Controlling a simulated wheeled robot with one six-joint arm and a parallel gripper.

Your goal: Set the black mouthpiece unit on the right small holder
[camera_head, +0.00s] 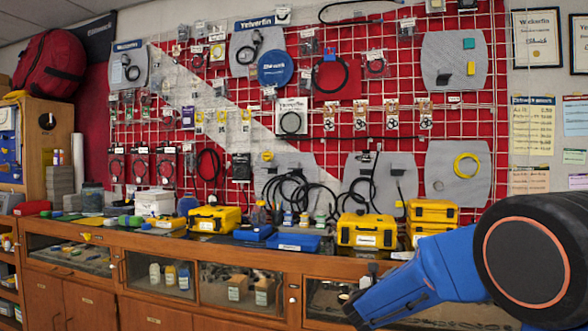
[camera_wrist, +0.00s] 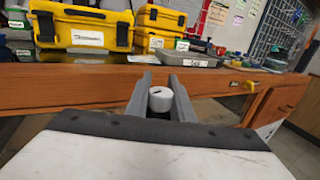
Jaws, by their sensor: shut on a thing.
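My gripper (camera_wrist: 162,86) is in the wrist view, with its two grey fingers on either side of a small cylinder with a pale round top (camera_wrist: 160,98). The fingers are shut on it. Something dark shows below the pale top. I cannot tell whether this is the black mouthpiece unit. The held thing is in front of the wooden counter's edge in this view. In the head view my blue arm reaches in from the right, low in front of the counter; I cannot clearly make out the fingertips there. I cannot identify the right small holder for certain.
The wooden counter (camera_head: 190,245) carries yellow cases (camera_head: 366,231), blue cases and small bottles. A flat grey case (camera_wrist: 189,58) lies on it beyond my gripper. Behind it, a red wall with a wire grid bears grey panels (camera_head: 456,174) and hanging packets.

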